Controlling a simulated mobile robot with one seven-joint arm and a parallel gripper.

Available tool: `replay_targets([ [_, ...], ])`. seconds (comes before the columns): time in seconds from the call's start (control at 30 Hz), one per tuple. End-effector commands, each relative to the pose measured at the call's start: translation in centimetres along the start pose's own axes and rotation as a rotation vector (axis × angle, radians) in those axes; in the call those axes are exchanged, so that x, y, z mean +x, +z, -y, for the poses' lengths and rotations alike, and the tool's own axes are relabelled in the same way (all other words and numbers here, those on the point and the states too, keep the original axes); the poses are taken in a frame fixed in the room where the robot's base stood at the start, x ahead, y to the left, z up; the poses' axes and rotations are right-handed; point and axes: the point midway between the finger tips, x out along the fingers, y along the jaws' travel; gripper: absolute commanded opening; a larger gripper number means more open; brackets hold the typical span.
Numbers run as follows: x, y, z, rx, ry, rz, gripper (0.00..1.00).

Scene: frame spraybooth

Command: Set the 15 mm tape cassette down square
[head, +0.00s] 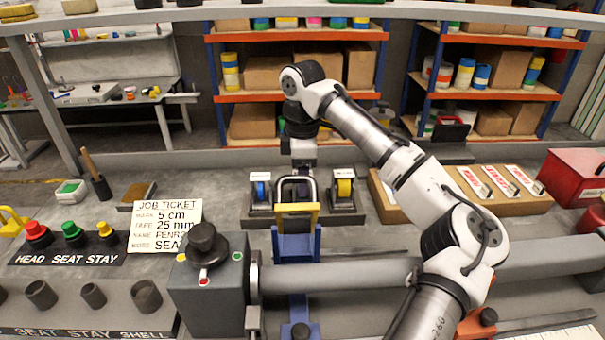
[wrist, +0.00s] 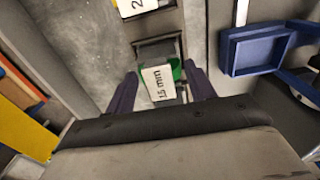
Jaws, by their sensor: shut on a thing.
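The 15 mm tape cassette (wrist: 158,85) shows in the wrist view, with a white label reading "15 mm" and green tape beside it. My gripper (wrist: 160,74) has its two dark purple fingers on either side of the cassette and is shut on it. A dark grey block or stand (wrist: 157,47) shows just beyond the cassette. I cannot tell whether the cassette touches the surface below. In the head view my gripper (head: 303,155) hangs over the bench between a blue-tape cassette (head: 260,188) and a yellow-tape cassette (head: 344,187); the clamp hides what it holds.
A clamp with a yellow bar (head: 298,219) and blue post stands in front of my gripper. A grey tube (head: 345,275) crosses the front.

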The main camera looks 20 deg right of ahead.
Motion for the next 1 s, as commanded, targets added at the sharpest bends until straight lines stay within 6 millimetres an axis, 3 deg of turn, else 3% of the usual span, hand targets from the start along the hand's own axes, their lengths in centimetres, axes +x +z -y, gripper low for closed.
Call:
replay_targets([
  [0.27, 0.23, -0.05, 0.01, -0.001, 0.000, -0.001, 0.30],
  [0.3, 0.23, -0.04, 0.01, -0.001, 0.000, -0.001, 0.58],
  [0.47, 0.23, -0.03, 0.01, -0.001, 0.000, 0.000, 0.79],
  [0.67, 0.23, -0.03, 0.00, -0.001, 0.000, 0.000, 0.80],
  [0.83, 0.24, -0.02, 0.01, 0.000, 0.000, 0.000, 1.00],
  [1.0, 0.23, -0.02, 0.01, -0.001, 0.000, 0.000, 1.00],
])
